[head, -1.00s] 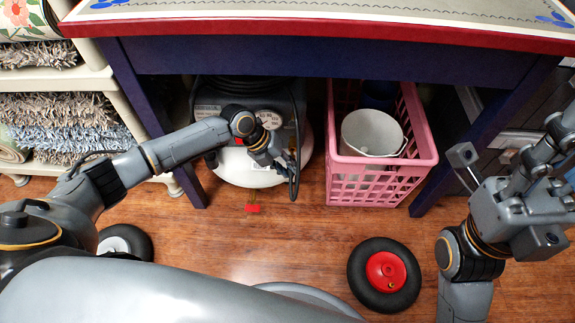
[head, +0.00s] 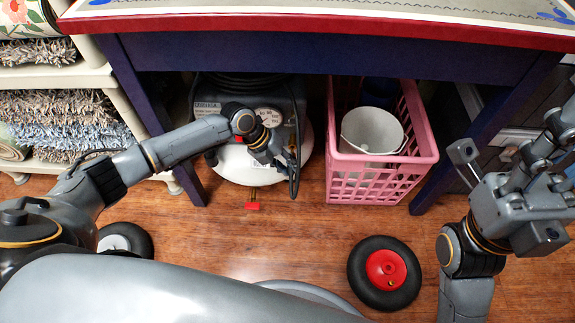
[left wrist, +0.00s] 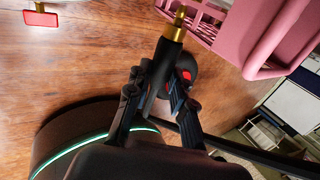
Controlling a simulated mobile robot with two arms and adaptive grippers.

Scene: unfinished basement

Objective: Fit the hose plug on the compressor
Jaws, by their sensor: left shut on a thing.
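The compressor (head: 235,165), with a white tank and dark top, stands on the floor under the table. A small red tab (head: 252,206) on a brass stem sticks out low at its front; it also shows in the left wrist view (left wrist: 41,19). My left gripper (head: 290,168) is in front of the compressor's right side. In the left wrist view my left gripper (left wrist: 155,95) is shut on the dark hose plug (left wrist: 167,55), whose brass tip points away from the gripper, apart from the compressor. My right gripper (head: 505,195) is open and empty at the right.
A pink crate (head: 375,188) holding a white bucket (head: 372,133) stands right of the compressor. A blue table (head: 330,52) with a red edge spans above. A black hose hangs beside the compressor. A shelf with rugs (head: 70,125) is at left. My wheels are on the wooden floor.

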